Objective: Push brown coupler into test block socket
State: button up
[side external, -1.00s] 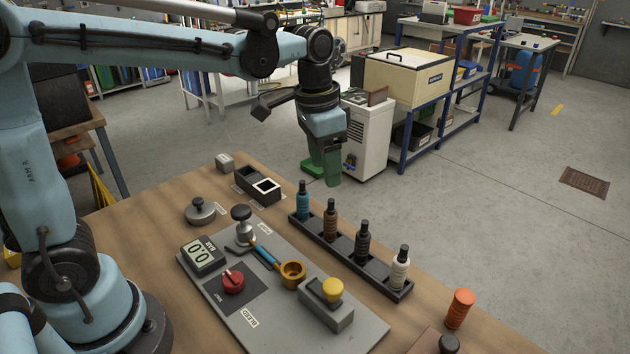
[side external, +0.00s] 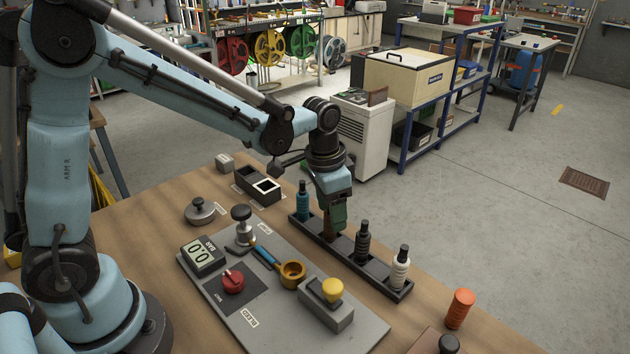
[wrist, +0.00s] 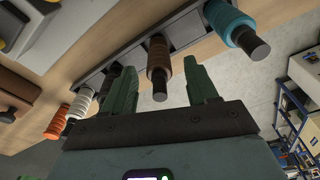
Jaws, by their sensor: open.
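The brown coupler (side external: 328,232) stands upright in the black rack (side external: 383,281), between the teal and black couplers. In the side view my gripper (side external: 335,215) is right over it and hides most of it. In the wrist view the brown coupler (wrist: 158,60) lies between my two green fingers (wrist: 160,72), which are open with a gap visible on each side. The grey test plate (side external: 262,318) carries a brass ring-shaped cup (side external: 292,270), which looks like the socket, though I cannot tell for sure.
The teal (side external: 303,199), black (side external: 362,242) and white (side external: 400,268) couplers share the rack. An orange ribbed piece (side external: 459,308) stands to the right. Bare bench lies left of the plate.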

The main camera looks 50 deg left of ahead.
jog(key=shift+f, duration=0.6)
jog(key=shift+c, duration=0.4)
grip_shut()
jog(key=shift+r, duration=0.1)
